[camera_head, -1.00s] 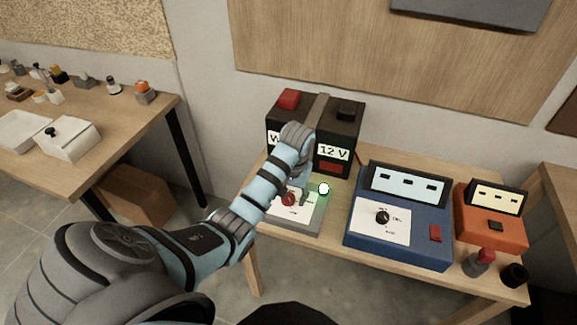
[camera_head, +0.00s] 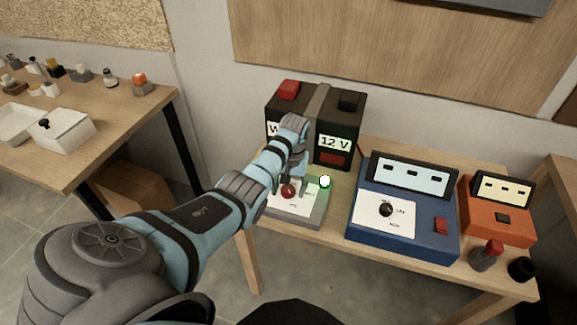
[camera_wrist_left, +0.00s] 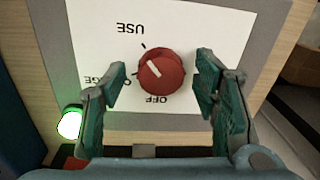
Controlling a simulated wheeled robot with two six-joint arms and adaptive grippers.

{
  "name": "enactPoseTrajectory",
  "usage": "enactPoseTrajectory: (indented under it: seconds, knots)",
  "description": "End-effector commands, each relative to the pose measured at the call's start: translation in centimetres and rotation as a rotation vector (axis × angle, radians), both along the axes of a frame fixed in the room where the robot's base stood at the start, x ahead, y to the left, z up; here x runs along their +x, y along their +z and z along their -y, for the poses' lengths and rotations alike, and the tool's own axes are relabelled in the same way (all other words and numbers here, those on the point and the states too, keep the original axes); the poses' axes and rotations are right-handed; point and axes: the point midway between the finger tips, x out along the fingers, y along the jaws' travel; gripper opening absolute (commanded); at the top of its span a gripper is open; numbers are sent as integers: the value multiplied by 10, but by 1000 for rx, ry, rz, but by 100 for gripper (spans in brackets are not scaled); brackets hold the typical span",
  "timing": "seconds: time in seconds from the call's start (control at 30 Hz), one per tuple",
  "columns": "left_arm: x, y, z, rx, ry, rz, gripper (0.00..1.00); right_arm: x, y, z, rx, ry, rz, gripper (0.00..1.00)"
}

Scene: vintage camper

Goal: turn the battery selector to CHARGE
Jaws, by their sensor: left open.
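The battery selector is a red knob (camera_wrist_left: 162,70) with a white pointer line, on a white plate (camera_wrist_left: 200,25) marked USE, OFF and a partly covered CHARGE. In the left wrist view the line points to the upper left, on the side of USE and CHARGE; its exact setting is unclear. In the head view the red knob (camera_head: 288,190) sits on a small grey box (camera_head: 312,216). My left gripper (camera_wrist_left: 160,73) is open, its fingers on either side of the knob with visible gaps. One finger covers part of the CHARGE label. My right gripper is out of view.
A green lamp (camera_head: 325,181) glows beside the plate. A black 12 V battery (camera_head: 338,125) stands behind. A blue charger (camera_head: 400,235) and an orange box (camera_head: 495,222) are to the right. A cluttered bench (camera_head: 100,150) is at the left.

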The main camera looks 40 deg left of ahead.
Motion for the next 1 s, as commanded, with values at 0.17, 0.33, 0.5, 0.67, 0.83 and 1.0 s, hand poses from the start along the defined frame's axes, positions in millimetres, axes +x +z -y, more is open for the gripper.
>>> enactPoseTrajectory:
  seconds: [0.17, 0.33, 0.5, 0.67, 0.83, 1.0]
  knots:
    - [0, 1, 0, 0, 0, 0, 55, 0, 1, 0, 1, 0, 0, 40]
    - [0, 1, 0, 0, 0, 0, 31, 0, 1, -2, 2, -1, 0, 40]
    - [0, 1, 0, 0, -1, 0, 7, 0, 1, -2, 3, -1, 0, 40]
    - [0, 1, 0, 1, 6, 0, 7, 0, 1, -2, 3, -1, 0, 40]
    - [0, 2, 0, 0, 43, -1, 7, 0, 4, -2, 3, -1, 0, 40]
    - [0, 3, 0, 0, 127, -2, 7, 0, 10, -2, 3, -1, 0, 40]
